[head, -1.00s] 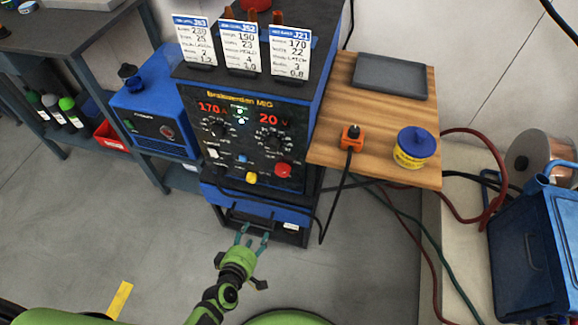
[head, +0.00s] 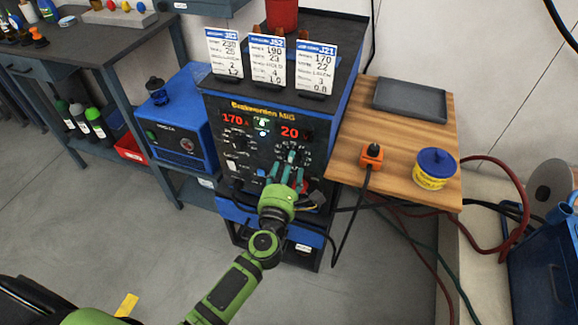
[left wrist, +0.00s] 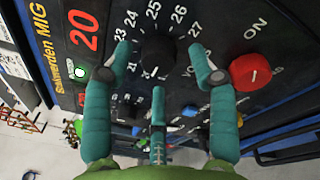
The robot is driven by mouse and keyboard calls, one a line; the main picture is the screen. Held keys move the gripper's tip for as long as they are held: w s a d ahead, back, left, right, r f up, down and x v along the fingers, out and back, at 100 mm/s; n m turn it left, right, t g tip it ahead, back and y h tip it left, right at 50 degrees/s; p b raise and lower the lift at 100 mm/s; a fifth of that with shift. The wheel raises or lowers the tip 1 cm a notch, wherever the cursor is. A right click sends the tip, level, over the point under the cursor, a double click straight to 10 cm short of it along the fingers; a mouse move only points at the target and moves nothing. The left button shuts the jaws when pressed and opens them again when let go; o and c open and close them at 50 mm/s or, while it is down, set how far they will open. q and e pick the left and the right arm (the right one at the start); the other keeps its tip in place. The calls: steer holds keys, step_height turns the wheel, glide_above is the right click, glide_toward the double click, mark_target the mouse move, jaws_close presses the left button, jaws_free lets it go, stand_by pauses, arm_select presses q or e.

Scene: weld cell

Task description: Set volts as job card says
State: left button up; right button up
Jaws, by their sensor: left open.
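The welder (head: 262,113) shows 170 and 20 in red on its front. The volts knob (left wrist: 157,55) is black, with a number scale around it; 23 to 27 can be read in the left wrist view. My left gripper (head: 287,172) is open at the volts knob, which lies between its teal fingertips; I cannot tell whether they touch it. Three job cards stand on top: a left card (head: 226,55) with 230 and 25, a middle card (head: 267,63) with 190 and 23, and the J21 card (head: 315,70) with 170 and 22. My right gripper is not in view.
A red ON knob (left wrist: 250,72) sits close beside the right finger. A wooden side shelf (head: 400,130) holds a grey tray (head: 410,98), an orange plug (head: 371,155) and a yellow tin (head: 434,170). A blue unit (head: 180,125) stands left of the welder.

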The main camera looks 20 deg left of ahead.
arm_select(q)
steer(key=shift+w, duration=0.3)
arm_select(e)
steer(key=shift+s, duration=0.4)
arm_select(q)
steer(key=c, duration=1.1)
steer(key=shift+a+m, duration=0.1)
steer(key=shift+m, duration=0.2)
steer(key=shift+c, duration=0.2)
steer(key=m, duration=0.4)
steer(key=m+p, duration=0.1)
steer(key=m, duration=0.3)
steer(key=m+t+h+p, duration=0.1)
steer(key=m, duration=0.2)
steer(key=shift+a+f+m, duration=0.1)
steer(key=shift+a+m, duration=0.15)
steer(key=shift+m, duration=0.15)
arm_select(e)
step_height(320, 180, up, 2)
arm_select(q)
steer(key=o, duration=1.1)
